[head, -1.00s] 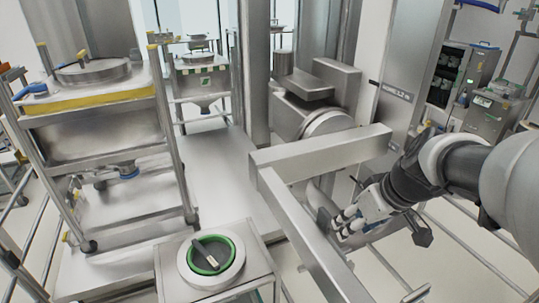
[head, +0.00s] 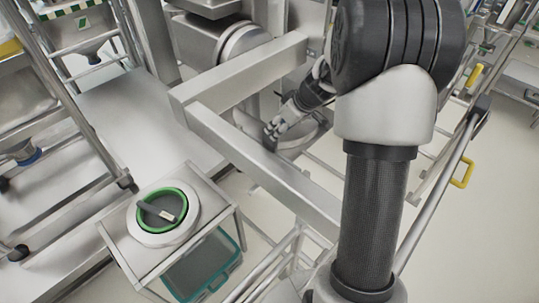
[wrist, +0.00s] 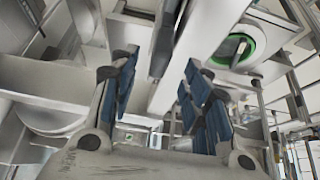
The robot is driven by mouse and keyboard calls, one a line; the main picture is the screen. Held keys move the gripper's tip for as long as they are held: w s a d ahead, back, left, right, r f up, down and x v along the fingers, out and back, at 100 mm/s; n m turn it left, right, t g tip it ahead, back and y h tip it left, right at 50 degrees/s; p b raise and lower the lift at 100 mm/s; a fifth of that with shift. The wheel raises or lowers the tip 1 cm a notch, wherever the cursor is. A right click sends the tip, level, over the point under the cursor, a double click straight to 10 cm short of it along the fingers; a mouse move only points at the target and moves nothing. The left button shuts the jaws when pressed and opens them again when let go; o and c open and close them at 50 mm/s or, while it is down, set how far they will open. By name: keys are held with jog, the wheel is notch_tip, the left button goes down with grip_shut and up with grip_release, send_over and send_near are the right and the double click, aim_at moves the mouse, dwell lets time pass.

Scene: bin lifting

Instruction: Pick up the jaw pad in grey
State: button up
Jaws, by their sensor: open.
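A round dish with a green rim (head: 187,198) sits on top of a small metal stand. Inside it lies a dark grey piece with a lighter bar (head: 168,214), likely the grey jaw pad; its exact shape is too small to tell. In the wrist view the green-rimmed dish (wrist: 252,53) shows at the upper right, beyond the fingers, with a dark shape in it. My gripper (head: 270,134) is beside the metal beam, to the right of the dish and well apart from it. In the wrist view its blue-padded fingers (wrist: 158,88) are spread and empty.
A long metal beam (head: 255,150) runs between my gripper and the dish. The stand (head: 210,185) has a teal-edged box (head: 203,268) under its top. A wheeled metal frame (head: 92,115) stands at the left. A rail with yellow handles (head: 463,172) is at the right.

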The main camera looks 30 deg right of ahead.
aim_at(267, 141)
jog(key=x, duration=0.6)
jog(key=shift+w+a+b, duration=0.3)
jog(key=shift+w+b, duration=0.1)
jog(key=shift+w, duration=0.1)
jog(key=shift+c, duration=0.5)
grip_shut()
